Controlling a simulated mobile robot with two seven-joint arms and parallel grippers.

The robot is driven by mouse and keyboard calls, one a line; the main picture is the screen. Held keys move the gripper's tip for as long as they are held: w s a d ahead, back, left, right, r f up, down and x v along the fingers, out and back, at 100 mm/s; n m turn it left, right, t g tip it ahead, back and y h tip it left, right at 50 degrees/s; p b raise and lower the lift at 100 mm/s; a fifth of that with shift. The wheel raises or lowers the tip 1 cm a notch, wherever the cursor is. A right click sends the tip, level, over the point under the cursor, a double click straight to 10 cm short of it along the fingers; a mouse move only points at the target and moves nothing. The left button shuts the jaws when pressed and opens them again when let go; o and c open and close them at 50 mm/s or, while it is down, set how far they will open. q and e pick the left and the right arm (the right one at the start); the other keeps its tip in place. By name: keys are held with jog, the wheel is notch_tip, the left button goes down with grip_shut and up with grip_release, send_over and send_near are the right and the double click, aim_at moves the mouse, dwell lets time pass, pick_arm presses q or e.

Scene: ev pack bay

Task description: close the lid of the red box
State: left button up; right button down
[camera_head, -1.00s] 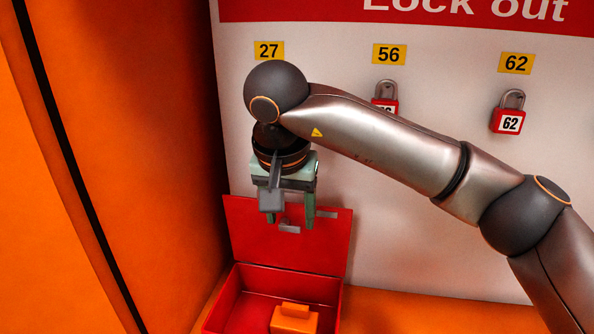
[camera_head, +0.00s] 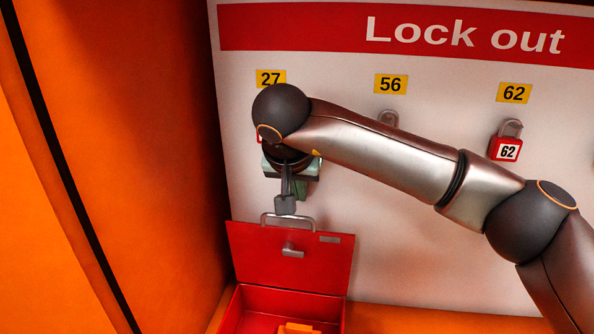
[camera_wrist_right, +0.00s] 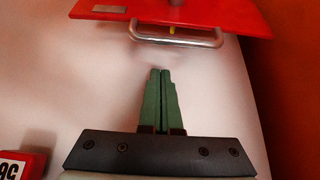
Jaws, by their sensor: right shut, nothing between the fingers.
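The red box (camera_head: 285,293) stands low against the wall with its lid (camera_head: 318,262) open and raised at the back. A metal handle (camera_head: 290,216) is on the lid's top edge and a small grey latch is on its inner face. My left gripper is not in view.
An orange block (camera_head: 298,329) lies in the box. An orange side panel (camera_head: 120,150) stands to the left. A red padlock (camera_head: 507,148) hangs on the white lock-out board (camera_head: 420,260) at the right; another padlock (camera_wrist_right: 18,165) shows in the right wrist view.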

aim_at(296, 237)
jog(key=shift+s+a+f, duration=0.15)
jog(key=shift+s, duration=0.65)
jog(key=shift+s+a+f, duration=0.1)
jog(key=shift+s+a, duration=0.05)
jog(key=shift+s, duration=0.6)
